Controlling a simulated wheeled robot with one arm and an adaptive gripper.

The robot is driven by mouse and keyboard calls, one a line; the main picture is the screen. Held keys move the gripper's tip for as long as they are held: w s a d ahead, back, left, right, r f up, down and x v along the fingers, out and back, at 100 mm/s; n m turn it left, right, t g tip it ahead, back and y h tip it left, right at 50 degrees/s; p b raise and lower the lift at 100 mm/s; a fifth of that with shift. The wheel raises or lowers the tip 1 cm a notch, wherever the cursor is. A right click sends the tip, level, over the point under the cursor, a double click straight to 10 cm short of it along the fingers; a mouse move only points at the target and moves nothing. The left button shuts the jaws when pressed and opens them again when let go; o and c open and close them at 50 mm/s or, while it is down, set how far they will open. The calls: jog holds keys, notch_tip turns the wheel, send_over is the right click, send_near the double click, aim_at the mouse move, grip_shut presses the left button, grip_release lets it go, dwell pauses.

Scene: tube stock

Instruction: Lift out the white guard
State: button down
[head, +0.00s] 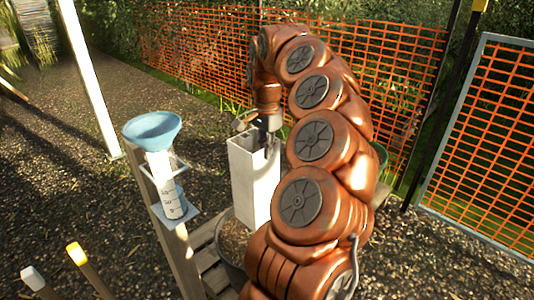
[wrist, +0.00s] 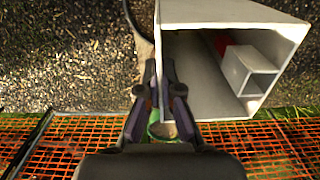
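A tall white square tube (head: 255,185), open at the top, stands upright in a dark bucket (head: 230,262); I take it to be the white guard. In the wrist view its wide mouth (wrist: 235,12) fills the upper right. A smaller white square tube (wrist: 248,72) with a red part behind it shows inside. My gripper (wrist: 160,72) is at the left edge of the mouth, with one finger on each side of the wall. The fingertips are close together; whether they press on the wall cannot be told. In the head view my gripper (head: 268,135) is at the tube's top, partly hidden.
A wooden post left of the tube carries a blue funnel (head: 152,130) over a marked clear cylinder (head: 170,195). A green pot (head: 380,158) is partly hidden behind my arm. Two stakes, one yellow-tipped (head: 77,255), stand at lower left. Orange mesh fence (head: 400,55) closes the back.

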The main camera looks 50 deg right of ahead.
notch_tip(320, 180, up, 29)
jog(key=p, duration=1.9)
dwell(1.6)
